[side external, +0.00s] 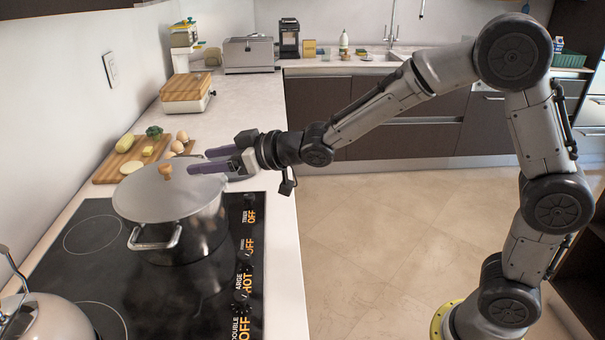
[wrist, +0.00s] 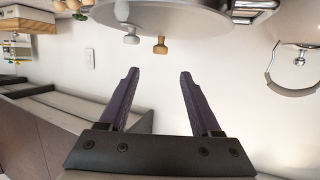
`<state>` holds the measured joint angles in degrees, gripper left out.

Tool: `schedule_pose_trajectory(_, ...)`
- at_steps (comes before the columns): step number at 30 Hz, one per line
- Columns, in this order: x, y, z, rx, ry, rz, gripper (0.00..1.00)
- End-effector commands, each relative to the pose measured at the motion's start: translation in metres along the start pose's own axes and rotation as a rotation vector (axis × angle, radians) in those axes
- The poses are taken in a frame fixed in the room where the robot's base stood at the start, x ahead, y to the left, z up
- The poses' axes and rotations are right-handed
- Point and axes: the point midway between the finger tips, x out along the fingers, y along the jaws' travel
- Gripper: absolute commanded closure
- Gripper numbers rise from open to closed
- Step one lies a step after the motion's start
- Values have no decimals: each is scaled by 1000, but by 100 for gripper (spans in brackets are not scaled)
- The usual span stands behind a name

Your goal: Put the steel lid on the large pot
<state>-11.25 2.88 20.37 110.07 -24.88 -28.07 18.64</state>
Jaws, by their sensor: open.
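The grey steel lid (side external: 140,197) with a wooden knob (side external: 165,171) lies over the top of the large pot (side external: 195,240) on the cooktop. It overhangs the pot's left side; I cannot tell if it sits fully on the rim. My gripper (side external: 197,161) is open and empty, with purple fingers above the lid's far right edge, pointing left toward the knob. In the wrist view, the lid (wrist: 175,20) and knob (wrist: 160,46) show beyond the open fingers (wrist: 158,74). The knob is not between them. A paler knob-like shape (wrist: 131,38) hangs beside it, unclear.
A kettle (side external: 40,318) stands on the cooktop (side external: 90,265) at the near left; it also shows in the wrist view (wrist: 300,62). A cutting board (side external: 108,170) with vegetables and eggs lies behind the pot. A toaster (side external: 248,54) stands farther back. The floor at right is clear.

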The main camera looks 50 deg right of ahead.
Motion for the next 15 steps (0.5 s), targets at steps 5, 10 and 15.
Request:
schedule_pose_trajectory(5, -7, 4, -2, 1, -10, 17, 35)
schedule_pose_trajectory(10, -62, 32, -2, 12, -114, 140, 35)
schedule_pose_trajectory(15, -164, 54, 24, 71, -315, 289, 35)
